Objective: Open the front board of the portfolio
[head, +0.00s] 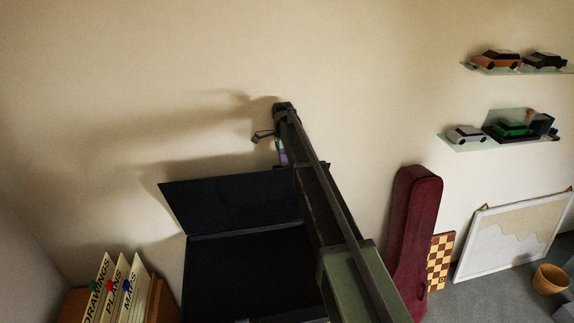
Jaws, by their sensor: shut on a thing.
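The black portfolio (250,275) is at the lower middle of the head view. Its front board (225,203) is raised and leans back toward the wall, with a crease between it and the lower part. The dark inside of the portfolio shows. My gripper (284,163) is at the top edge of the raised board, toward its right end, and is shut on it. The fingertips are small and partly hidden. My arm covers the right side of the portfolio.
Folders labelled DRAWINGS, PLANS and MAPS (120,290) stand at lower left. A dark red instrument case (410,240) leans on the wall to the right, beside a chessboard (440,262), framed picture (515,235) and basket (550,279). Shelves (500,141) hold model vehicles. The wall above the portfolio is bare.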

